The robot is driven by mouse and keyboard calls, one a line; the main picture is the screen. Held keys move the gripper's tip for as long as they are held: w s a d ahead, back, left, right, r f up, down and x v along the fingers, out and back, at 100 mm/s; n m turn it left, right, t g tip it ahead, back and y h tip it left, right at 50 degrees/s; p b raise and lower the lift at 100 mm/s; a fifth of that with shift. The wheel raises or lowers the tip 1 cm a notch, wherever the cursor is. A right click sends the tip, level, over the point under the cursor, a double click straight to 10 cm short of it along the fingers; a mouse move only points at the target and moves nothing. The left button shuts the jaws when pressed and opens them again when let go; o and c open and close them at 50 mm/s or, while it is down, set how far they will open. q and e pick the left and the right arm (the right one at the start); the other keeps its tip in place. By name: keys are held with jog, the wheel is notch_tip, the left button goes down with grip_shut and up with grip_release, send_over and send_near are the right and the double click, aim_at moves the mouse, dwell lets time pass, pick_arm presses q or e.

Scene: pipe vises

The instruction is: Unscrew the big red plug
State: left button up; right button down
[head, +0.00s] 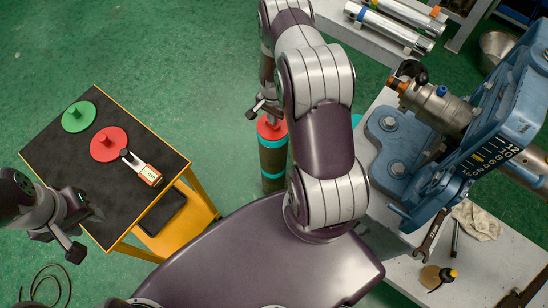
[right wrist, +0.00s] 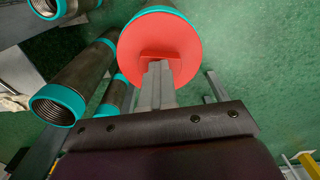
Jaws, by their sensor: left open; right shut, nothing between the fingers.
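A red plug (head: 271,129) caps the top of an upright dark pipe with teal bands (head: 273,160) in the head view. In the right wrist view this red plug (right wrist: 160,48) fills the teal-ringed pipe end, with a raised grip at its middle. My right gripper (head: 262,108) is above it; its fingers (right wrist: 158,72) are shut and empty, their tips in front of the grip. I cannot tell whether they touch it. Another red plug (head: 109,144) lies flat on the cart, beside a green plug (head: 78,117).
The black-topped yellow cart (head: 50,158) also holds a small tool with an orange-white block (head: 150,175). A blue vise (head: 385,135) stands on the right bench. Green floor is clear behind the cart.

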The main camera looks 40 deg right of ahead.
jog(key=n, duration=1)
jog(key=shift+n, duration=0.4)
jog(key=shift+n, duration=0.9)
jog(key=n, duration=0.5)
jog(key=shift+r, duration=0.1)
jog(key=n, duration=0.7)
jog(key=shift+n, duration=0.3)
jog(key=c, duration=1.5)
grip_release()
